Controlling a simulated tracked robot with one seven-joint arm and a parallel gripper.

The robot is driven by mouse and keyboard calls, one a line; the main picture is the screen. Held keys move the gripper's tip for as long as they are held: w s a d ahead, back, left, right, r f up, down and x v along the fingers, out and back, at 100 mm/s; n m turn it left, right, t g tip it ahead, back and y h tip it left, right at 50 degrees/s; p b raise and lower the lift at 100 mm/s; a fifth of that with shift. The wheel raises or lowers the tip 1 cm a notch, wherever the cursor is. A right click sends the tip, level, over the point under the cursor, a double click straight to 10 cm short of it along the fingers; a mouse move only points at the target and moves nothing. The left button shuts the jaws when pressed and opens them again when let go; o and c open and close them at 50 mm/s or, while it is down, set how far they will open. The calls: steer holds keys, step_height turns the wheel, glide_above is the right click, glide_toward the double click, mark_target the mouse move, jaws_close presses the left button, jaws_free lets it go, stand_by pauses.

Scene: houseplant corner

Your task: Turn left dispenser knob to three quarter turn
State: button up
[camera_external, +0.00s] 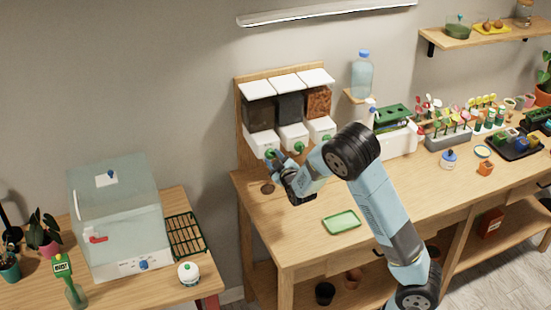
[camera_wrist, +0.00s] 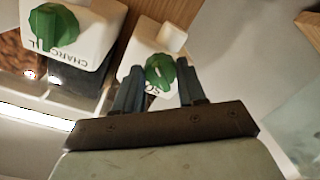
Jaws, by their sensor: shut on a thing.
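Three dispensers with white lids and white lower boxes hang on a wooden backboard. The left dispenser (camera_external: 262,142) holds dark contents and has a green knob (camera_external: 270,153) on its front. In the wrist view, that green knob (camera_wrist: 160,72) sits between the two fingers of my gripper (camera_wrist: 158,80), which is shut on it. The fingers partly cover the label behind the knob. My gripper also shows in the external view (camera_external: 278,162), at the front of the left dispenser. The knob's exact turn is hard to read.
The middle dispenser's green knob (camera_wrist: 54,27), with a partly hidden charcoal label, is beside mine in the wrist view. The workbench (camera_external: 300,230) below holds a green tray (camera_external: 342,222). A clear-walled cabinet (camera_external: 115,215) stands on the left table. Bench space around the tray is free.

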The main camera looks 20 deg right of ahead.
steer(key=m, duration=1.4)
steer(key=m+t, duration=0.1)
steer(key=m, duration=0.7)
steer(key=shift+a+f, duration=0.2)
steer(key=shift+f, duration=0.1)
steer(key=m+h, duration=0.1)
steer(key=m, duration=0.5)
steer(key=o, duration=1.1)
steer(key=shift+a+r, duration=0.1)
steer(key=shift+c, duration=0.2)
